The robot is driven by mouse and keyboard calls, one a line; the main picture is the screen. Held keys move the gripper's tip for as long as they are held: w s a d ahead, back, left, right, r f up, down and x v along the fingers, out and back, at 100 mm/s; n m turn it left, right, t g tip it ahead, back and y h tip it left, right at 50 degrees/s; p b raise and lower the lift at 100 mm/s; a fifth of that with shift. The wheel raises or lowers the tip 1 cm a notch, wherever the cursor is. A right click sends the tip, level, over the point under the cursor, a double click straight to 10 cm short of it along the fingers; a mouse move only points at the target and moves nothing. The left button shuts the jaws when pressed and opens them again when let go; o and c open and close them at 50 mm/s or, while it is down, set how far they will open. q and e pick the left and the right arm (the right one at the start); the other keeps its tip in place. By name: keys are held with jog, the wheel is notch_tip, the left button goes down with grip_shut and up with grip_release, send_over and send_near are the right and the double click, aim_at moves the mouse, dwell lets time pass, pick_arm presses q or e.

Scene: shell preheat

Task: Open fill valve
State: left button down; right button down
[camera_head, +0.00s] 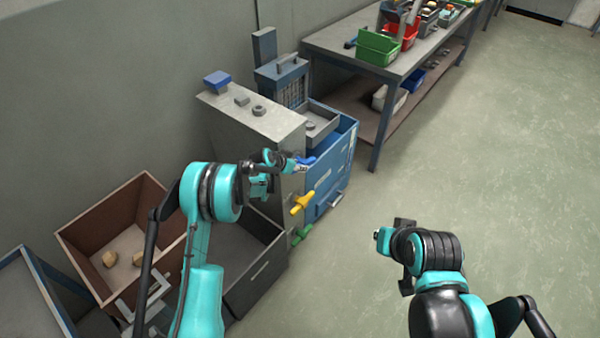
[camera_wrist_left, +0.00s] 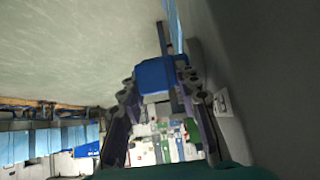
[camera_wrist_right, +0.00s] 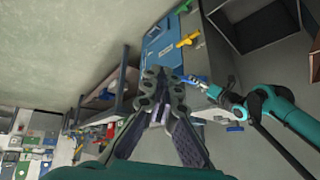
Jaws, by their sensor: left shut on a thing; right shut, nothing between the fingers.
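A blue valve handle (camera_head: 306,160) sticks out of the front of the grey cabinet (camera_head: 250,120). My left gripper (camera_head: 292,163) is shut on this blue handle, which also shows between its fingers in the left wrist view (camera_wrist_left: 156,74). Below it on the same cabinet are a yellow handle (camera_head: 302,202), slanted, and a green handle (camera_head: 300,236) near the floor. The right wrist view shows the yellow handle (camera_wrist_right: 188,39) and the blue handle (camera_wrist_right: 194,79) too. My right gripper (camera_wrist_right: 163,78) is shut and empty, out over the floor, apart from the cabinet. No label names the fill valve.
A blue cabinet (camera_head: 335,165) stands right beside the grey one. A brown bin (camera_head: 95,225) and an open dark grey box (camera_head: 255,270) stand at the left. A workbench (camera_head: 345,40) with a green bin (camera_head: 377,48) is at the back. The right floor is clear.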

jog(key=w+a+f+m+y, duration=0.25)
jog(key=w+m, duration=0.25)
jog(key=w, duration=0.3)
jog(key=w+a+f+m+y, duration=0.1)
jog(key=w+a+m+y, duration=0.15)
jog(key=w+m, duration=0.45)
jog(key=w+a+f+m+y, duration=0.1)
jog(key=w+a+f+m, duration=0.2)
jog(key=w, duration=0.7)
jog(key=w+a+f+m+y, duration=0.2)
jog(key=w+f+m, duration=0.15)
jog(key=f, duration=0.25)
jog(key=w+a+f+m+y, duration=0.1)
jog(key=w+f+m+y, duration=0.1)
jog(key=f+m, duration=0.35)
jog(key=w+a+f+m+y, duration=0.2)
jog(key=w+f+m, duration=0.1)
jog(key=f, duration=0.5)
jog(key=w+a+r, duration=0.1)
jog(key=w+a, duration=0.4)
jog(key=a, duration=0.2)
jog(key=shift+w, duration=0.1)
